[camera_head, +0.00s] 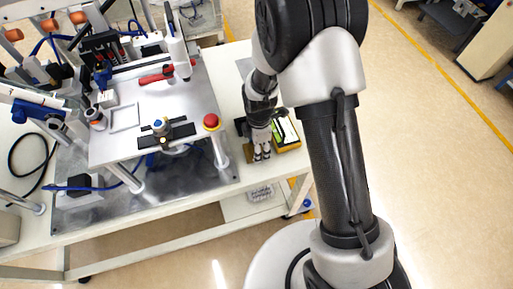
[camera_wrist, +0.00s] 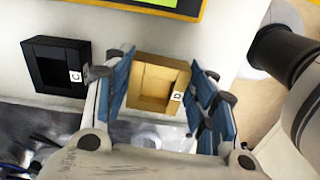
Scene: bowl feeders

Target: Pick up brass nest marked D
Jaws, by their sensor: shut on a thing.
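The brass nest marked D (camera_wrist: 155,73) is a gold, square, open-topped box with a small white label, in the middle of the wrist view. My gripper (camera_wrist: 157,95) has its blue-padded fingers on either side of the nest and is shut on it. In the head view my gripper (camera_head: 261,153) is low at the right part of the white bench, and a bit of the brass nest (camera_head: 249,153) shows beside the fingers. Whether the nest touches the bench is hard to tell.
A black nest marked C (camera_wrist: 55,66) stands left of the brass one. A yellow-edged device with a screen (camera_head: 286,133) lies just right of my gripper. A fixture plate with a red button (camera_head: 211,121) stands to the left. The bench edge (camera_head: 150,231) is close in front.

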